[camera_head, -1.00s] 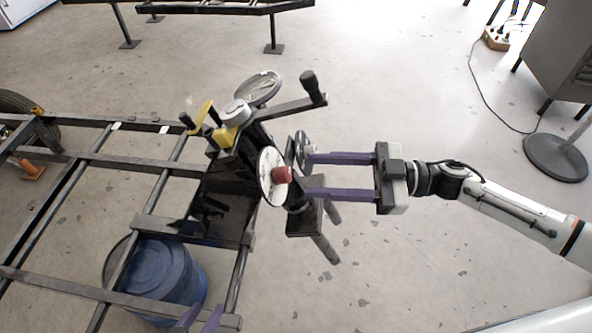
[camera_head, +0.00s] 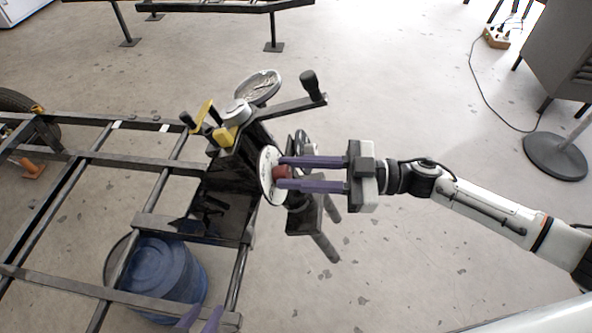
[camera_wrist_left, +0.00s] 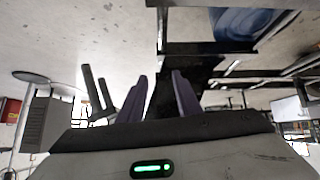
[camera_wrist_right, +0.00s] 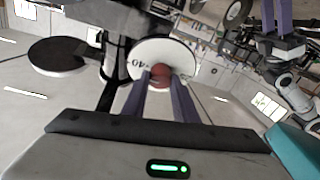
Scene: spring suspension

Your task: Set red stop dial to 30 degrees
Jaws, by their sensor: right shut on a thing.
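The red stop dial knob (camera_head: 281,172) sits on a white round scale plate (camera_head: 266,180) on the side of the black mechanism. In the right wrist view the red knob (camera_wrist_right: 160,76) is in front of the white plate (camera_wrist_right: 180,52), where a printed "40" shows. My right gripper (camera_head: 281,173) is shut on the red knob, its purple fingers on either side. The dial's pointer is too small to read. My left gripper (camera_head: 200,320) shows only its purple fingertips at the bottom edge. In the left wrist view its fingers (camera_wrist_left: 160,85) are apart and empty.
The mechanism also carries a handwheel (camera_head: 259,88), a black-handled crank (camera_head: 310,82) and a yellow part (camera_head: 226,135). A black tube frame (camera_head: 100,160) spreads left, with a blue barrel (camera_head: 165,275) under it.

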